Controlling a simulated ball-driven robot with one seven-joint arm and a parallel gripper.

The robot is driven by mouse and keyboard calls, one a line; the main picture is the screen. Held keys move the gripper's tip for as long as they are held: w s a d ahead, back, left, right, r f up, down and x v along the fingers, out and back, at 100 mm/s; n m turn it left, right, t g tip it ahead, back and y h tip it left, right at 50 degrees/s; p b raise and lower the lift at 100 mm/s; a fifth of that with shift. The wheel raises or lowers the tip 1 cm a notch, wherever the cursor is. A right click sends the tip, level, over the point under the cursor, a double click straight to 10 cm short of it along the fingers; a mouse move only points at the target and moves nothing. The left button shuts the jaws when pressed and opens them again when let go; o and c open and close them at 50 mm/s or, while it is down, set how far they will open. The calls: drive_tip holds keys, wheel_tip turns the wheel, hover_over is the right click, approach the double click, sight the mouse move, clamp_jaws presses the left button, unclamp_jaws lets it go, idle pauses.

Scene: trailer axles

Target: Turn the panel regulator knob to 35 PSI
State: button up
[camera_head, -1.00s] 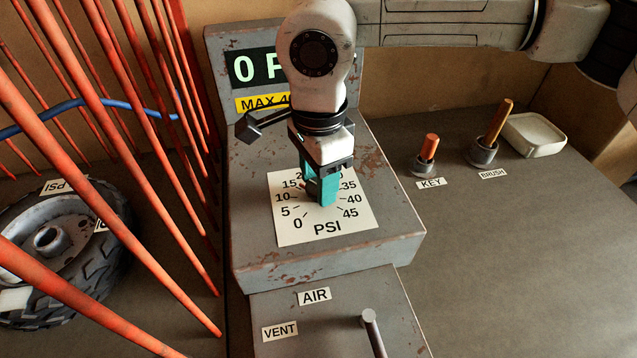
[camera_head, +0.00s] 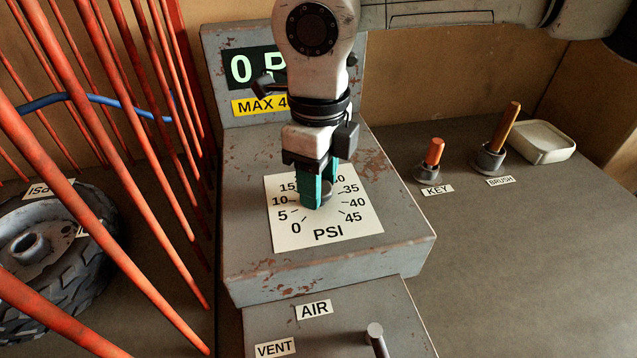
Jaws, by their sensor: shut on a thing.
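The regulator panel (camera_head: 400,240) is a worn grey box with a white PSI dial plate (camera_head: 290,238) on its top. The plate is marked from 0 to 45; the numbers at the top are partly hidden by my gripper. My gripper (camera_head: 323,195) points down over the middle of the dial, its teal fingers shut on the dark regulator knob (camera_head: 327,190). The knob is mostly hidden between the fingers, and its pointer cannot be made out. The display (camera_head: 240,68) behind reads 0 and a partly hidden P. A yellow label (camera_head: 258,105) below it starts with MAX 4.
Orange bars (camera_head: 120,180) and a tire (camera_head: 45,260) stand at left. An orange-handled key (camera_head: 433,155), a brush (camera_head: 500,135) and a pale tray (camera_head: 541,142) sit at right. A lower panel with AIR and VENT labels and a lever (camera_head: 376,340) is in front.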

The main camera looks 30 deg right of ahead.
drive_tip(key=m+b, duration=0.2)
drive_tip(key=m, duration=0.3)
drive_tip(key=shift+m, duration=0.3)
drive_tip(key=m+b, duration=0.2)
drive_tip(key=m, duration=0.3)
drive_tip(key=shift+m, duration=0.4)
drive_tip(key=o, duration=1.1)
drive_tip(key=shift+c, duration=0.2)
wheel_tip(320, 180, up, 11)
drive_tip(key=p, duration=0.2)
drive_tip(key=shift+f, duration=0.1)
